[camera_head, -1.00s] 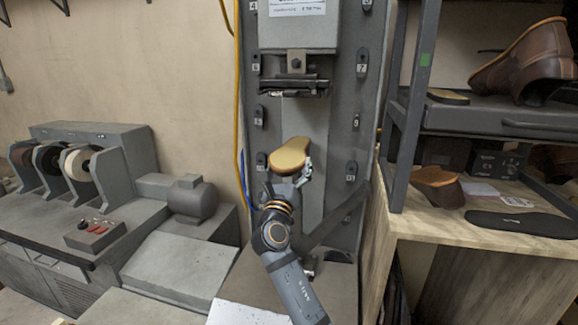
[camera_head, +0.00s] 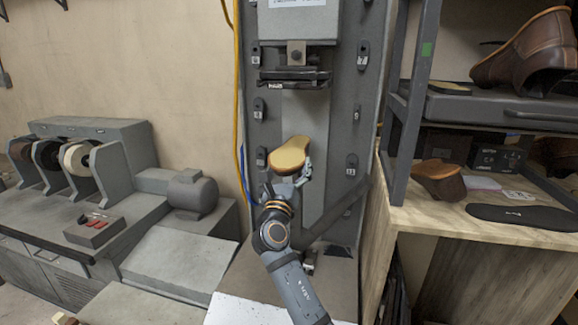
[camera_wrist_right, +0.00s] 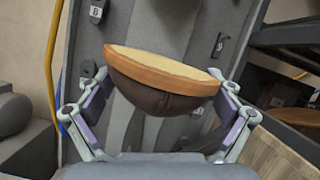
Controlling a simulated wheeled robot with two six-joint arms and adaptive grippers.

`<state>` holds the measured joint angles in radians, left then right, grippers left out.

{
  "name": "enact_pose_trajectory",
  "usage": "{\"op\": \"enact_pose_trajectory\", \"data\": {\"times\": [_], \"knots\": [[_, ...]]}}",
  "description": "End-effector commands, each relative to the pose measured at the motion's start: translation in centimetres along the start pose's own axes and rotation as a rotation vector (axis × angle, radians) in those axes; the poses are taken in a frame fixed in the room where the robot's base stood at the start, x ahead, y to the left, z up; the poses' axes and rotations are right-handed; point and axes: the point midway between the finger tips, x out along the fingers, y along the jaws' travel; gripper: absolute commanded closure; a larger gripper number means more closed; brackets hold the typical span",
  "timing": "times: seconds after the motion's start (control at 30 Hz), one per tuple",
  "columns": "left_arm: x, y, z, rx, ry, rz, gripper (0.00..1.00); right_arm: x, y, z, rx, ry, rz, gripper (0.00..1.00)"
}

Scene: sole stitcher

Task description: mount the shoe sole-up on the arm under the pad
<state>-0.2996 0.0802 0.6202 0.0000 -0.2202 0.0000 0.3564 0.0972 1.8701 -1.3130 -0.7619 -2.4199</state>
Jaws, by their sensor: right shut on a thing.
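The shoe (camera_head: 290,153) is held sole-up, its tan sole facing up, in front of the grey machine's column. In the right wrist view the shoe (camera_wrist_right: 160,95) shows a brown upper below an orange-tan sole edge. My right gripper (camera_head: 285,182) is shut on it, with one finger on each side; the gripper also shows in the right wrist view (camera_wrist_right: 160,110). The dark pad (camera_head: 295,78) hangs above the shoe under the machine head, with a clear gap between them. The machine's arm cannot be made out; the shoe and gripper may hide it. My left gripper is not in view.
At right, a shelf rack (camera_head: 505,110) and wooden bench (camera_head: 450,222) hold shoes, boxes and a black sole (camera_head: 522,218). At left, a grey bench (camera_head: 85,230) carries spools and a motor (camera_head: 193,194). A yellow cable (camera_head: 237,120) runs beside the machine.

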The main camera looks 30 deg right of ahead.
Motion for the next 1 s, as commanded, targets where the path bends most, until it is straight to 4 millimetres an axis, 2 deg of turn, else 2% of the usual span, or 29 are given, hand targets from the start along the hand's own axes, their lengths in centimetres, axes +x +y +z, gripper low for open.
{"op": "enact_pose_trajectory", "data": {"times": [0.37,1.0], "knots": [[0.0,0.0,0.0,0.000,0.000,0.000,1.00,0.0,0.0,0.1,0.001,-0.002,0.000,0.49],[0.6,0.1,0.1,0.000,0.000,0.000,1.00,-0.5,0.4,-1.2,0.001,-0.001,0.001,0.49]]}}
